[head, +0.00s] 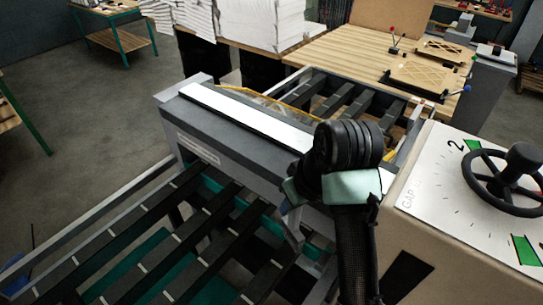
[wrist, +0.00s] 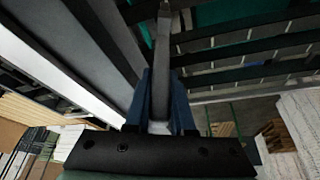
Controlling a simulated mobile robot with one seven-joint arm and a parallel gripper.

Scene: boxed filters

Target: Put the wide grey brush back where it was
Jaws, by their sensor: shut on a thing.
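My gripper (wrist: 160,103) is shut on a grey piece, which I take to be the wide grey brush (wrist: 162,70). In the wrist view it shows as a narrow grey bar between the blue fingers, reaching away from the palm. Its bristles cannot be made out. In the head view my arm hides most of the gripper, and a grey part shows just below it, beside the machine's front. The held piece is over the slatted rack, close to the machine's grey housing (head: 235,135). No empty place for the brush can be made out.
The housing has a white strip (head: 240,113) on top. A slatted roller rack (head: 150,240) lies in front. At right stands a panel with a black handwheel (head: 500,180). Behind are a wooden bench (head: 350,60) and white stacks (head: 262,25). Open floor (head: 75,100) lies at left.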

